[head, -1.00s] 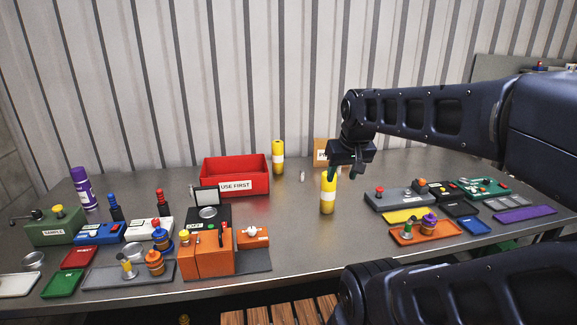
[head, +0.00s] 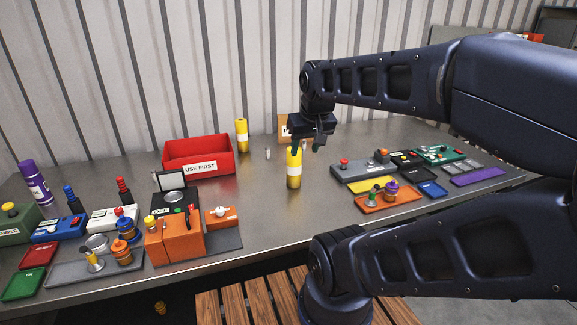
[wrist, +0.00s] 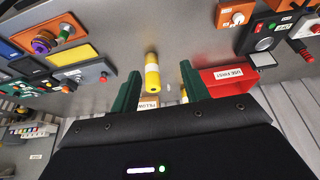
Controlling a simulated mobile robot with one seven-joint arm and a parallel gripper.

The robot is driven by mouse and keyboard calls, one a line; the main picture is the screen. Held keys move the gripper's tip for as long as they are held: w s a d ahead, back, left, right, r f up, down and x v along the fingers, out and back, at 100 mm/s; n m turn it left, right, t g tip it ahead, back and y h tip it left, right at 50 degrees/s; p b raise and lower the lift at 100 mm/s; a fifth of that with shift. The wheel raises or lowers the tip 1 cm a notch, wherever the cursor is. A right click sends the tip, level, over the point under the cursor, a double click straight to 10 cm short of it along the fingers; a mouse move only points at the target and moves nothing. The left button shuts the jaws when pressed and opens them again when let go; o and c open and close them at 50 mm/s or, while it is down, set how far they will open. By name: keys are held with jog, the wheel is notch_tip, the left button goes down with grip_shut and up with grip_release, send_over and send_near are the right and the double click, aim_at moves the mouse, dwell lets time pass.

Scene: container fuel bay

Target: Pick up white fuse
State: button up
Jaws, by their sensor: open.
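A small white upright piece (head: 268,153), which looks like the white fuse, stands on the metal table between the red bin and the near yellow canister. It also shows small in the wrist view (wrist: 168,88), between my fingers in the picture. My gripper (head: 308,148) is open and empty, with its dark green fingers (wrist: 160,72) spread apart. It hangs above the table, by the top of the near yellow canister (head: 294,170) in the head view. The fuse lies to its left in that view. Whether the fingers touch the canister I cannot tell.
A red "USE FIRST" bin (head: 198,170) stands behind, left of a second yellow canister (head: 242,135). An orange block (head: 174,243) and several devices crowd the left. An orange tray (head: 388,202) and more devices fill the right. The table's middle front is clear.

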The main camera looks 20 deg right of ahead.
jog(key=shift+w, duration=0.1)
jog(key=n+g+h, duration=0.3)
jog(key=n, duration=2.1)
send_over(268, 150)
jog(key=a, duration=0.2)
notch_tip(268, 150, down, 19)
jog(key=shift+x, duration=5)
grip_shut()
jog(key=shift+r, duration=0.15)
